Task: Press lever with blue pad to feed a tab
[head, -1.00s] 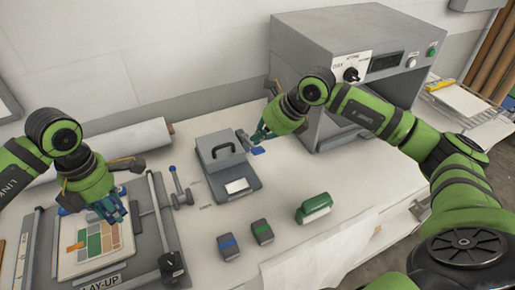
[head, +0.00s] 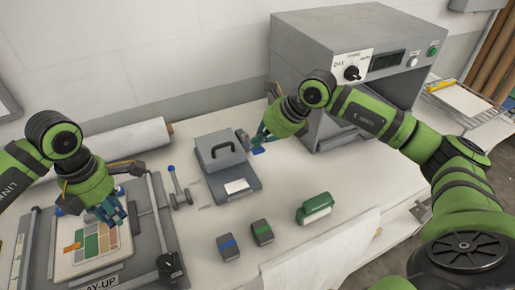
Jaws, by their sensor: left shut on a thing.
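The grey tab dispenser (head: 214,148) with a black handle stands mid-table. Its blue pad (head: 259,150) shows at its right side. My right gripper (head: 261,139) is just above the pad, its fingers pointing down. I cannot tell whether they touch the pad, or whether the gripper is open or shut. A white piece (head: 237,186) lies on the dispenser's front plate. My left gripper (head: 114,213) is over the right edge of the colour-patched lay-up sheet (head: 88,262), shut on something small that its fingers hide.
A blue-knobbed lever (head: 174,183) stands left of the dispenser. The large grey press (head: 330,50) is behind right.

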